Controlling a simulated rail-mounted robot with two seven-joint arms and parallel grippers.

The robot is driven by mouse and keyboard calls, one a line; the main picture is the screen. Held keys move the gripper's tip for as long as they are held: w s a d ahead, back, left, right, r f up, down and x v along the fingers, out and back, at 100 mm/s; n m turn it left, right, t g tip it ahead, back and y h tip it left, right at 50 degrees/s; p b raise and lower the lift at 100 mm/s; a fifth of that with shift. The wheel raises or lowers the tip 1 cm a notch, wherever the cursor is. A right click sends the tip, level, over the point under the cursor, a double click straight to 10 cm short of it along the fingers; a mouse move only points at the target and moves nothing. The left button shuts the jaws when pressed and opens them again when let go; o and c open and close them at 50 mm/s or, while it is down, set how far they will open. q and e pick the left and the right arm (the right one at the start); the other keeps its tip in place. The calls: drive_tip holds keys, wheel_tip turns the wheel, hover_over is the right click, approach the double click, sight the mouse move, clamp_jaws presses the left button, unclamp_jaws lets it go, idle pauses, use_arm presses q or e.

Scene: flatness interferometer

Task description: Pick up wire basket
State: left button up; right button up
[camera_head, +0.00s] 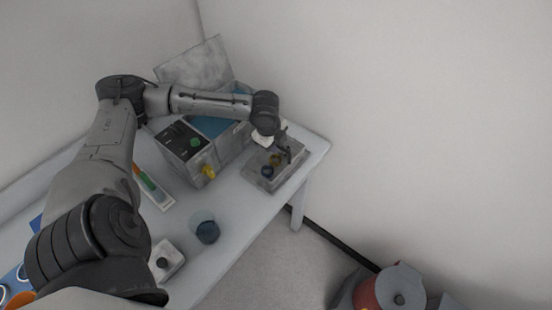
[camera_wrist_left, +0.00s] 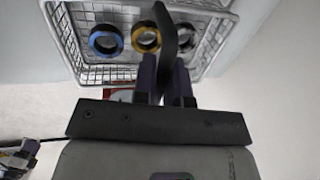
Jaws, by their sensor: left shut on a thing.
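The wire basket (camera_wrist_left: 70,45) shows in the left wrist view as a pale mesh tray holding a blue ring (camera_wrist_left: 105,41), a dark gold-edged ring (camera_wrist_left: 146,37) and another gold-toned ring (camera_wrist_left: 187,36). In the head view the basket (camera_head: 288,179) is at the table's right end, partly hidden by my arm. My left gripper (camera_head: 283,152) is over it. In the left wrist view its purple fingers (camera_wrist_left: 168,84) are shut on a dark upright piece (camera_wrist_left: 168,35) at the basket, which looks like its handle. I cannot tell whether the basket touches the table. My right gripper is not in view.
A grey box-shaped machine (camera_head: 182,147) with a raised lid (camera_head: 195,63), blue interior and yellow knob stands left of the basket. The table (camera_head: 240,225) is clear between glass and basket.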

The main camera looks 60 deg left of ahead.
use_arm(q)
clamp_jaws()
drive_tip(key=shift+r, duration=0.15)
drive_tip(key=shift+r+p, duration=0.55)
drive_tip(key=shift+r, duration=0.9)
drive_tip(key=w+d+r+p, duration=0.3)
drive_tip(key=d+r, duration=0.5)
drive_tip(key=d, duration=0.3)
wheel_tip(320, 180, up, 8)
drive_tip(key=p, duration=1)
drive_tip(key=shift+w+f+p, duration=0.15)
drive_tip(key=shift+f+p, duration=0.05)
drive_tip(key=shift+p, duration=0.15)
